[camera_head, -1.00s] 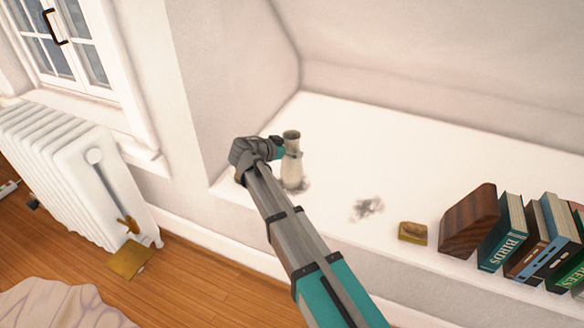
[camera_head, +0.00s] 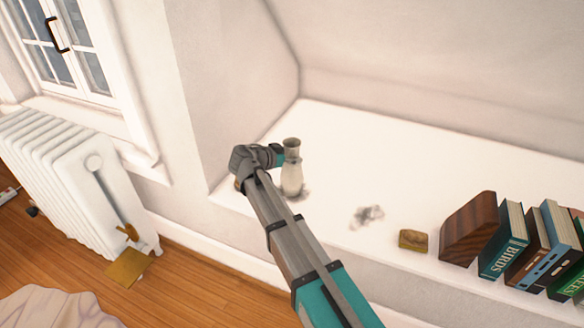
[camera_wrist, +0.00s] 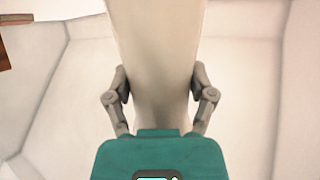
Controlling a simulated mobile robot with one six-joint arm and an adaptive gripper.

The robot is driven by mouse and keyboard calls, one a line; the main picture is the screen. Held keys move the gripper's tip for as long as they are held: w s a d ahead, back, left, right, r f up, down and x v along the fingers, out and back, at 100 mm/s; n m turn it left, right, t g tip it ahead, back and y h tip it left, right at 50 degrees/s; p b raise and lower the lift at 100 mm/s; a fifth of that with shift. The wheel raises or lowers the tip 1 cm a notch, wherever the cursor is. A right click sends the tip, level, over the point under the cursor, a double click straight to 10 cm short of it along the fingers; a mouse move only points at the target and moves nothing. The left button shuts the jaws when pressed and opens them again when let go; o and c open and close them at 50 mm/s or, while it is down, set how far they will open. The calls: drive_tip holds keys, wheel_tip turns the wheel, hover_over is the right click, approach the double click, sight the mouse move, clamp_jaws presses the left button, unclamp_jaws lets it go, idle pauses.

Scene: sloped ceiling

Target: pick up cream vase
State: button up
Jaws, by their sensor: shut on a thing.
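The cream vase (camera_head: 292,178) stands upright at the left end of the white ledge in the head view, with a darker rim and a narrow neck. My gripper (camera_head: 283,155) reaches it from the left at neck height. In the wrist view the vase (camera_wrist: 153,45) fills the middle, and my gripper (camera_wrist: 160,92) is shut on it with one finger on each side. The fingertips are partly hidden by the vase. I cannot tell whether the vase's base touches the ledge.
The white ledge (camera_head: 340,150) runs right to a small brass-coloured block (camera_head: 413,240), a wooden bookend (camera_head: 468,228) and several books (camera_head: 530,245). A grey smudge (camera_head: 367,216) lies between. A wall is close on the left. A white radiator (camera_head: 75,180) stands below the window.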

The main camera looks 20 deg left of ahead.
wheel_tip(320, 180, up, 3)
drive_tip(key=p, duration=0.2)
drive_tip(key=shift+f+p, duration=0.15)
drive_tip(key=shift+p, duration=0.2)
drive_tip(key=s+d+r+p, duration=0.1)
drive_tip(key=s+r+p, duration=0.9)
drive_tip(key=s, duration=0.3)
drive_tip(key=shift+s+d+r, duration=0.15)
drive_tip(key=shift+s+d, duration=0.25)
drive_tip(key=shift+w+d, duration=0.1)
